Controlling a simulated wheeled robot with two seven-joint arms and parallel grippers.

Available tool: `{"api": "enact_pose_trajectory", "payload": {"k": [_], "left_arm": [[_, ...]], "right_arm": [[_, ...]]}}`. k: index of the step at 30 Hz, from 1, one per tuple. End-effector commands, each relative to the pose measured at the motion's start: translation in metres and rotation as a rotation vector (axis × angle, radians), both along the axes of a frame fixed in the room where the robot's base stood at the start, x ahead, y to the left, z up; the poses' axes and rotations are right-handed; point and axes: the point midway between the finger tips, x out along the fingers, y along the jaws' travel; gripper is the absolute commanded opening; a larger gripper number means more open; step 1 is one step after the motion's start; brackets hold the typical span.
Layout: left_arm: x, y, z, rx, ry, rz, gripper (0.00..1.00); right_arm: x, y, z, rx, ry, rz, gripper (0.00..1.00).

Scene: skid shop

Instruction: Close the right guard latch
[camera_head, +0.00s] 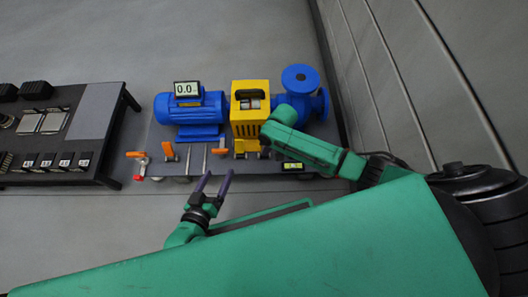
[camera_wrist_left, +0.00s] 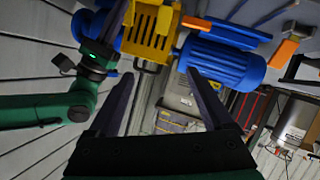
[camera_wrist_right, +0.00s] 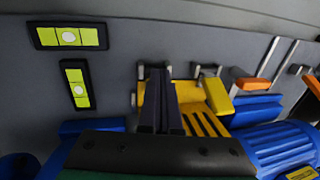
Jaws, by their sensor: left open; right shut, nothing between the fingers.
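The yellow guard (camera_head: 250,118) stands between the blue motor (camera_head: 190,110) and the blue pump (camera_head: 308,95); it also shows in the left wrist view (camera_wrist_left: 148,38). My right gripper (camera_wrist_right: 160,74) is shut and empty, its fingertips at the guard's front lower edge. They overlap the right latch area and hide most of it, so I cannot tell the latch's position or whether they touch it. A yellow lever (camera_wrist_right: 217,97), apparently the other latch, shows beside the guard in the right wrist view. My left gripper (camera_head: 215,177) is open and empty, in front of the skid.
Level gauges (camera_wrist_right: 68,37) lie at the skid's edge near my right gripper. A black bench (camera_head: 95,125) with parts stands to the left. Floor in front of the skid is clear at left.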

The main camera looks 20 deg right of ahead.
Motion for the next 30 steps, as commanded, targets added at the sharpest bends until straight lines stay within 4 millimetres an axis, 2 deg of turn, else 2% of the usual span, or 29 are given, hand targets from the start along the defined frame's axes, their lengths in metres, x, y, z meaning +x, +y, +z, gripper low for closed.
{"api": "enact_pose_trajectory", "payload": {"k": [3,9,18,24,30], "left_arm": [[0.000,0.000,0.012,0.000,0.000,0.000,0.84],[0.000,0.001,0.017,0.013,0.011,-0.013,0.84],[0.001,0.002,0.059,0.051,0.058,-0.042,0.84],[0.003,0.015,0.081,0.144,0.171,-0.077,0.84],[0.002,0.034,0.085,0.238,0.290,-0.096,0.84]], "right_arm": [[-0.006,0.002,0.004,0.001,0.002,-0.001,0.00],[-0.009,0.002,0.002,0.000,-0.001,0.000,0.00],[-0.009,0.003,0.035,0.001,0.000,0.000,0.00],[-0.009,0.002,0.056,0.001,0.000,-0.001,0.00],[-0.009,0.002,0.062,0.001,-0.001,-0.001,0.00]]}}
